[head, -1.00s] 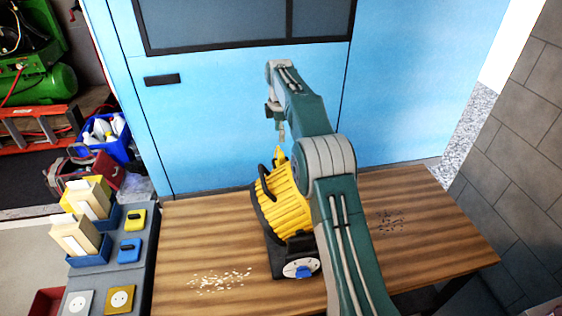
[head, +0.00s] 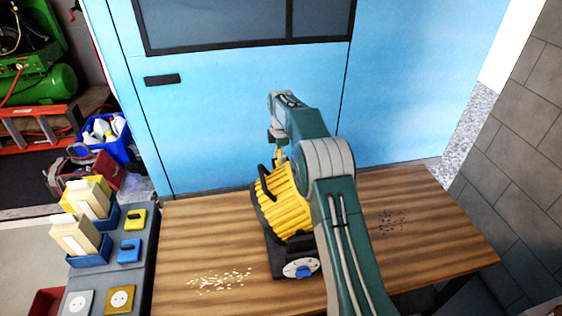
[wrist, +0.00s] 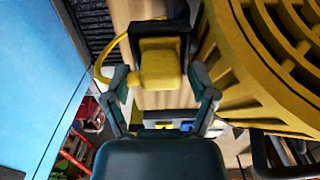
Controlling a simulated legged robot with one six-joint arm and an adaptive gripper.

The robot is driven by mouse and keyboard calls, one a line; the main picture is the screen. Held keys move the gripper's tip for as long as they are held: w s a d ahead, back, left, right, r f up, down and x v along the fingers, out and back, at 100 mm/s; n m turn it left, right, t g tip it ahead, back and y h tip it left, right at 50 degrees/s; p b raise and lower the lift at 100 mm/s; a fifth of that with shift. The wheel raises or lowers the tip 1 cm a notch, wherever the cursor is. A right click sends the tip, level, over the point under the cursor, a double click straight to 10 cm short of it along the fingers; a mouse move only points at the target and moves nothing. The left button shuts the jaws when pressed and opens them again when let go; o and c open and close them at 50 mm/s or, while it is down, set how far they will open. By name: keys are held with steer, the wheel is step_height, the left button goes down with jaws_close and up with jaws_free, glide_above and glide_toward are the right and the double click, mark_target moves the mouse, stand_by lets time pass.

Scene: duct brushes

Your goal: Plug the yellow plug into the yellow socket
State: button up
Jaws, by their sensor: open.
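The yellow plug (wrist: 160,62) sits in a black holder (wrist: 172,28) in the wrist view, with a yellow cord curving off to its left. My gripper (wrist: 162,88) is open, its two fingers apart on either side of the plug's near end. I cannot tell whether they touch it. In the head view my gripper (head: 278,153) is low behind the yellow drum, and the plug is mostly hidden there. A yellow-framed socket (head: 120,299) with a pale face lies on the grey bench at the lower left.
The yellow ribbed drum (head: 284,205) stands on the wooden table (head: 200,235), close beside my gripper. A white socket (head: 78,303), yellow and blue blocks (head: 130,250) and boxes in bins share the grey bench. A blue door (head: 230,120) stands behind. Pale bits lie on the table.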

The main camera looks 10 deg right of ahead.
steer(key=shift+f, duration=0.8)
steer(key=c, duration=0.9)
step_height(320, 180, up, 10)
steer(key=shift+r, duration=0.1)
